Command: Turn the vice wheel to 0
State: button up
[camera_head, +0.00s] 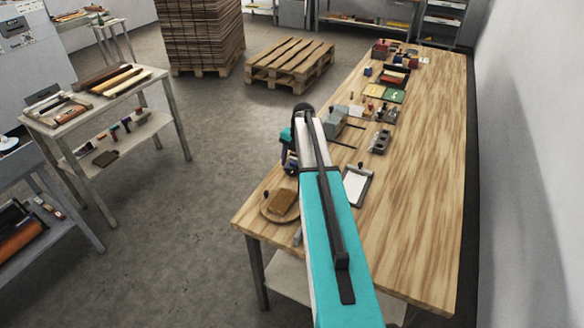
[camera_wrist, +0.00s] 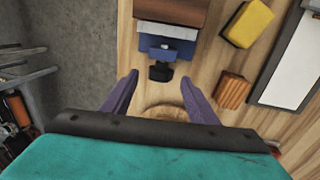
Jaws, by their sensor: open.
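In the wrist view, a blue vice-like fixture (camera_wrist: 165,48) with a pale strip and a brown part above it sits at the edge of the wooden bench. A small black knob or wheel (camera_wrist: 160,72) sticks out from its near side. No number or mark on it can be read. My gripper (camera_wrist: 159,79) is open, with its two purple fingers apart on either side of the black part in the picture. Whether they touch it cannot be told. In the head view, my arm hides much of this area.
On the wooden bench (camera_head: 420,215) lie a clipboard (camera_head: 357,186) and a round board (camera_head: 270,210) with a brown block (camera_head: 283,201). A yellow block (camera_wrist: 248,23) and an orange-brown ridged block (camera_wrist: 234,92) lie right of the fixture. The bench's right side is clear.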

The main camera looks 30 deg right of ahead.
aim_at(292, 169)
jog(key=shift+w+a+f+p, duration=0.1)
jog(key=shift+f+p, duration=0.15)
jog(key=shift+f, duration=0.55)
jog(key=shift+w+a+f+p, duration=0.1)
jog(key=shift+f+p, duration=0.15)
jog(key=shift+f, duration=0.5)
jog(key=shift+d, duration=0.1)
jog(key=c, duration=1)
